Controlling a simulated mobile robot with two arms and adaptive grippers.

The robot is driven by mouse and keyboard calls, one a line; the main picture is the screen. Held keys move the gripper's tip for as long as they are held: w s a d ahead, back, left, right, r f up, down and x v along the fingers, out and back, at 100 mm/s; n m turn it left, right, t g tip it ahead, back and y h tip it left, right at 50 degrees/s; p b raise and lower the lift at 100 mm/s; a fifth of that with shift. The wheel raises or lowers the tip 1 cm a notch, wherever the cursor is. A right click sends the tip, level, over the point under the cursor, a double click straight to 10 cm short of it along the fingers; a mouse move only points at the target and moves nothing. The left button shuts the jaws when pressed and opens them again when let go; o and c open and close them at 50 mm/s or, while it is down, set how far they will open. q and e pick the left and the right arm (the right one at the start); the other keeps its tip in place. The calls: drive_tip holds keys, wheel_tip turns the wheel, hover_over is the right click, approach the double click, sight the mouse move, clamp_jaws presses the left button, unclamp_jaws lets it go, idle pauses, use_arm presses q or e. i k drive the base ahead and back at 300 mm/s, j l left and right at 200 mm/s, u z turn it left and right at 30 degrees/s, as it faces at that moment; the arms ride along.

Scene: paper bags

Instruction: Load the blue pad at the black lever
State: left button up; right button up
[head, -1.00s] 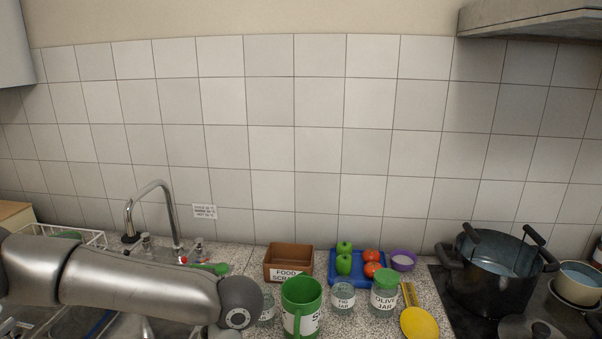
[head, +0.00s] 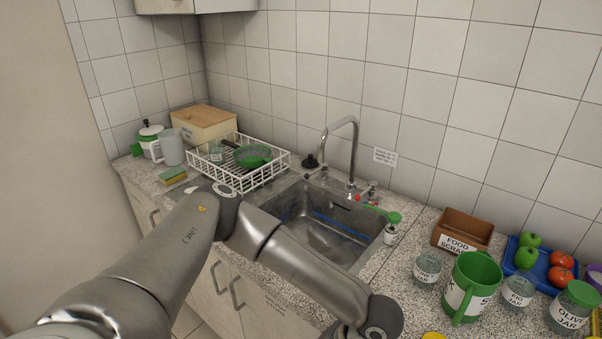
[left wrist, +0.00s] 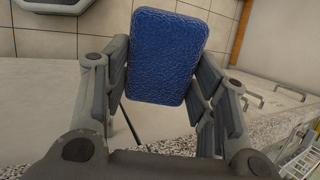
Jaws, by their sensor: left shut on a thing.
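In the left wrist view my left gripper (left wrist: 160,72) is shut on the blue pad (left wrist: 166,55). The pad is a rounded rectangle with a rough surface, held between the two fingers. A thin dark rod (left wrist: 131,121) shows below the pad; I cannot tell what it belongs to. In the head view my left arm crosses the front, and its gripper is out of the frame. A small black fixture (head: 310,161) stands behind the sink, left of the tap; I cannot tell whether it is the black lever. My right gripper is not in view.
The sink (head: 352,213) has a tall tap (head: 355,150).

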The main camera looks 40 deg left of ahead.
sight(325, 167)
drive_tip(key=i+j+z, duration=0.1)
drive_tip(key=j, duration=1.9)
